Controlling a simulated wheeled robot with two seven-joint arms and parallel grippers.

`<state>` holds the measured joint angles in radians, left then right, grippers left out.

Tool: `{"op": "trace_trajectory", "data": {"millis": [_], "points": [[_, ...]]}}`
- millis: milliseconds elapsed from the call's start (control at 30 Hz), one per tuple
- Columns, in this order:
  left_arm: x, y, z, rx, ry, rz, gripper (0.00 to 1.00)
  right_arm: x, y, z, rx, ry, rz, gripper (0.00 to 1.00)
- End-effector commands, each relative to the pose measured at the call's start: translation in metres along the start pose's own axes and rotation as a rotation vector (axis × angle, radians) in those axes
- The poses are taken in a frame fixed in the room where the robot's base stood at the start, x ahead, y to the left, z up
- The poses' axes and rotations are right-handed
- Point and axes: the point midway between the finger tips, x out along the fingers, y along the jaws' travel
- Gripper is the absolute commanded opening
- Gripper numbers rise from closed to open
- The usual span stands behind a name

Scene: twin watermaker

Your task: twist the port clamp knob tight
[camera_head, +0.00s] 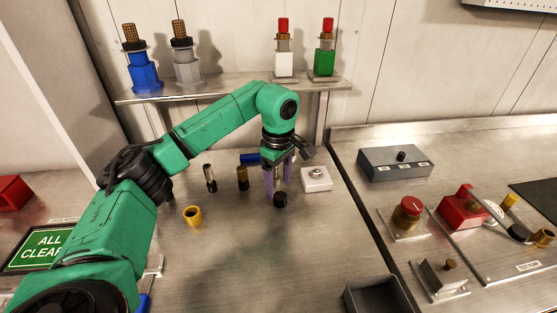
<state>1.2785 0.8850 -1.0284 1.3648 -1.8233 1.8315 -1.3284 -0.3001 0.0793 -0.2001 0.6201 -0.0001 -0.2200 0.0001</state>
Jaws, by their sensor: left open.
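My left gripper (277,188) points down over the middle of the left bench, its two purple-tinted fingers apart. A small black knob-like piece (280,199) is at the fingertips; I cannot tell whether the fingers touch it. Which part is the port clamp knob is not clear from this view; no label shows there. A white block with a round metal top (316,176) stands just right of the gripper. A blue cylinder (249,158) lies behind it, partly hidden by the gripper. My right gripper is out of view.
A brass-and-black cylinder (242,178), a black-and-silver one (210,179) and a yellow ring (193,215) stand left of the gripper. A shelf (230,87) with coloured fittings is behind. A grey open bin (376,295) is at front right. The bench front is clear.

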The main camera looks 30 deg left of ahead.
Motion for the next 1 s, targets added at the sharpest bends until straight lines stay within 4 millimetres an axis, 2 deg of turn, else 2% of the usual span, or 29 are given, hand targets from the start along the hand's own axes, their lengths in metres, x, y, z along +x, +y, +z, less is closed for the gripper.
{"op": "trace_trajectory", "data": {"millis": [167, 267, 333, 500, 1000], "points": [[-0.053, 0.001, 0.001, 0.001, -0.001, 0.008, 0.75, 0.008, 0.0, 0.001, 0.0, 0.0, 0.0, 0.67], [-0.081, 0.001, 0.001, 0.0, 0.0, 0.006, 0.75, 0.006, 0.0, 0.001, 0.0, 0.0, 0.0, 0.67], [-0.099, 0.001, 0.0, 0.0, 0.001, 0.005, 0.75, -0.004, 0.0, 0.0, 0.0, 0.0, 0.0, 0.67], [-0.108, 0.0, 0.0, 0.0, 0.0, 0.002, 0.75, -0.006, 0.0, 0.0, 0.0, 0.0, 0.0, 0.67], [-0.107, 0.0, 0.0, 0.001, 0.0, 0.002, 0.75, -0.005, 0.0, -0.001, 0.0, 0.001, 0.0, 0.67]]}}
